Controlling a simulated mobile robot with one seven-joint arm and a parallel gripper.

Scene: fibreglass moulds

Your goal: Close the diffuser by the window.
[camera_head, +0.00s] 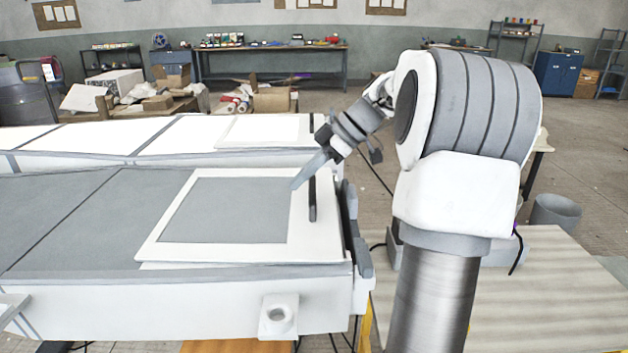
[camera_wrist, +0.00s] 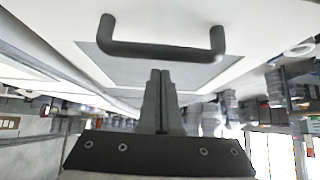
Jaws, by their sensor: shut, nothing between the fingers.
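A flat panel with a white frame (camera_head: 155,235) and grey centre lies over the near end of the long grey-topped unit, probably a diffuser. A dark bar handle (camera_head: 312,200) stands on its right border. In the wrist view the handle (camera_wrist: 160,52) is a dark U-shape just beyond the fingertips. My gripper (camera_head: 294,187) is shut and empty, pointing down and left beside the handle. Its fingers also show in the wrist view (camera_wrist: 160,74), pointing at the handle's middle; I cannot tell whether they touch. Whether the panel is fully down is unclear.
A second long unit with bright white panels (camera_head: 185,136) lies behind, with a similar framed panel (camera_head: 305,130) at its right end. A workbench (camera_head: 275,68) and cardboard boxes (camera_head: 270,98) stand farther back. A light table (camera_head: 540,285) is at right.

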